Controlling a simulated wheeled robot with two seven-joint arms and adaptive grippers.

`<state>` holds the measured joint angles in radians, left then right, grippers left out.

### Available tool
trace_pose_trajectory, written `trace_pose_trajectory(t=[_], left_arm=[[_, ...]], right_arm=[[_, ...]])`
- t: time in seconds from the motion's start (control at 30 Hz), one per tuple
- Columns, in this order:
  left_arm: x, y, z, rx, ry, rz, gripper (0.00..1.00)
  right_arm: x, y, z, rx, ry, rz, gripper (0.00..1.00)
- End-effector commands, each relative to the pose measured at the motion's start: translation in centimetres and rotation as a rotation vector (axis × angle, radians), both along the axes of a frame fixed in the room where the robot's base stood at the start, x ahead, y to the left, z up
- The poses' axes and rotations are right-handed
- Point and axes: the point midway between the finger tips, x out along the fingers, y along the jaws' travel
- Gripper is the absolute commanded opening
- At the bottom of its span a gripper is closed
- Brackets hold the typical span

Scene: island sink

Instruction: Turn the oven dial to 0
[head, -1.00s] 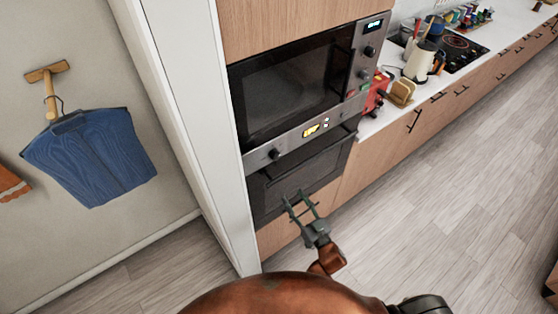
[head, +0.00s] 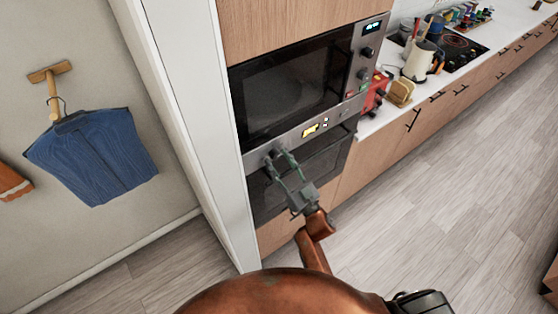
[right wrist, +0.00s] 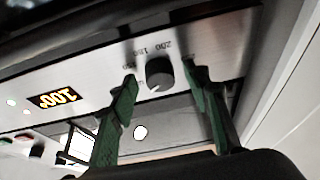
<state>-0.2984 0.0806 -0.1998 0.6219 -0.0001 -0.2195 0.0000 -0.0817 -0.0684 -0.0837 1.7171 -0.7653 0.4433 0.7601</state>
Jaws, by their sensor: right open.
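The oven dial (right wrist: 159,72) is a round dark knob on the metal control panel (right wrist: 95,75), with printed numbers beside it. A small light mark shows on its lower edge in the right wrist view. My right gripper (right wrist: 160,75) is open, its two green fingers on either side of the dial with visible gaps. In the head view, my right gripper (head: 278,154) reaches up to the left part of the oven panel (head: 336,117), and its fingertips largely hide the dial. A lit orange display reading about 100 (right wrist: 54,98) is on the panel. My left gripper is not in view.
A microwave (head: 293,88) is above the oven panel, and the dark oven door (head: 325,165) is below it. A white wall edge (head: 195,120) stands close on the left. The floor (head: 440,200) is clear.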

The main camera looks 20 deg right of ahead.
Motion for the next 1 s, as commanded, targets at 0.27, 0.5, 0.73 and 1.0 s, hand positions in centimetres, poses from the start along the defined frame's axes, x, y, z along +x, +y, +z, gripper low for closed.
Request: trace_pose_trajectory(t=[0.27,0.5,0.73,1.0], left_arm=[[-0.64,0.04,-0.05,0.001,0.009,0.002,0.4],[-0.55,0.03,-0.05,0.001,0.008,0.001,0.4],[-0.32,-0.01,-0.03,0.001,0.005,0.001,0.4],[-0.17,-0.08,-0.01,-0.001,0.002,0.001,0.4]], right_arm=[[0.07,-0.01,-0.05,0.0,0.001,-0.001,0.42],[0.06,-0.01,-0.05,0.0,0.001,-0.001,0.25],[0.05,-0.01,-0.06,-0.001,0.001,-0.001,0.09],[0.06,-0.02,-0.06,-0.008,-0.002,0.0,0.02]])
